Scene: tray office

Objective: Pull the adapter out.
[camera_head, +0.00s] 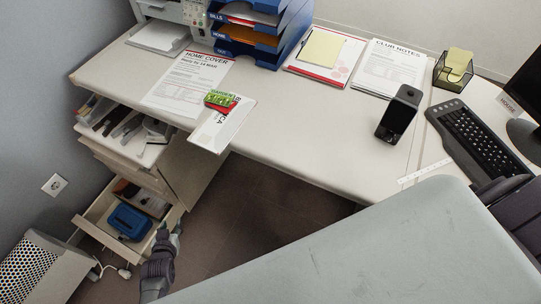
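A small white piece with a white cord (123,272), which may be the adapter, shows on the floor side below the open lower drawer at the lower left. It is too small to tell for sure, and I cannot see what it is plugged into. My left gripper (169,231) is at the front right corner of the open lower drawer (92,219), to the upper right of the white piece and apart from it. Its fingers look apart, with nothing seen between them. Only a dark part of my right arm shows at the right edge; its gripper is out of view.
The lower drawer holds a blue box (129,221). An upper drawer (148,154) also stands open. A wall socket (54,184) is empty. A perforated box (28,262) stands at the lower left.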

